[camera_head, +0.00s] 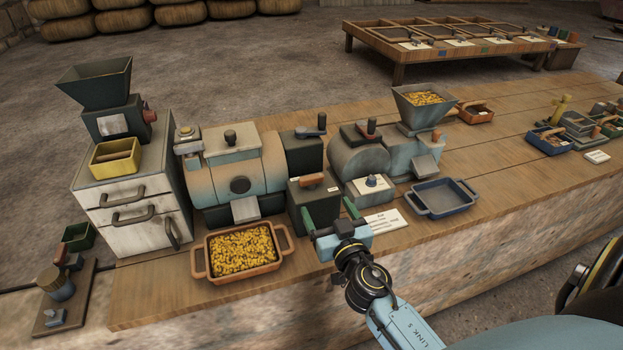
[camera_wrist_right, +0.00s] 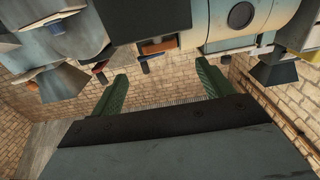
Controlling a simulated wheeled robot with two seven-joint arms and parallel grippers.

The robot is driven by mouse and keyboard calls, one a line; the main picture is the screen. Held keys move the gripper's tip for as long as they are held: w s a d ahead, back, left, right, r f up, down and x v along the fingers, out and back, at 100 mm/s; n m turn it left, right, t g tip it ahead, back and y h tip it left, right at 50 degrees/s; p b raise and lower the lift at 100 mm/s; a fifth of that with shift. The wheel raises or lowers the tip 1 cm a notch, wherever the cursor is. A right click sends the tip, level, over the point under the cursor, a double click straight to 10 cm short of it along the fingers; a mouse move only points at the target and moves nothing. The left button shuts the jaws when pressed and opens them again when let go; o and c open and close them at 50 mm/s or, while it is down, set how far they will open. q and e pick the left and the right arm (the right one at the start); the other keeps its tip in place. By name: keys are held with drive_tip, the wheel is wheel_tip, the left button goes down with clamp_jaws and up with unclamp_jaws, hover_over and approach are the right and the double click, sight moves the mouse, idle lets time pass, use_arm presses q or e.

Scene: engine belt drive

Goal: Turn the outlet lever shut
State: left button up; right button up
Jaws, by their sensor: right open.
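A lever with an orange-brown grip (camera_head: 311,181) sits on top of a dark box (camera_head: 318,200) between the two blue-grey machines. It looks like the outlet lever, but I cannot read a label that says so. In the right wrist view an orange-brown bar (camera_wrist_right: 160,46) shows just ahead of the fingers, likely the same grip. My right gripper (camera_head: 330,213) is open, its green fingers in front of the dark box with nothing between them. The open fingers (camera_wrist_right: 162,74) also show in the wrist view, apart from the bar. My left gripper is not in view.
An orange tray (camera_head: 278,266) of yellow pieces stands left of my right gripper. An empty blue tray (camera_head: 443,211) and a white card (camera_head: 386,221) lie to its right. Other levers stand on the machines (camera_head: 318,129). The bench's front edge is close below.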

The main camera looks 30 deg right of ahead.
sight(313, 182)
drive_tip(key=p+x, duration=0.1)
drive_tip(key=x, duration=0.9)
drive_tip(key=shift+w+d, duration=0.15)
drive_tip(key=shift+w, duration=0.2)
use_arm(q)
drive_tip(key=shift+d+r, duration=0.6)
use_arm(e)
drive_tip(key=shift+w+d, duration=0.15)
drive_tip(key=shift+w, duration=0.35)
drive_tip(key=c, duration=0.9)
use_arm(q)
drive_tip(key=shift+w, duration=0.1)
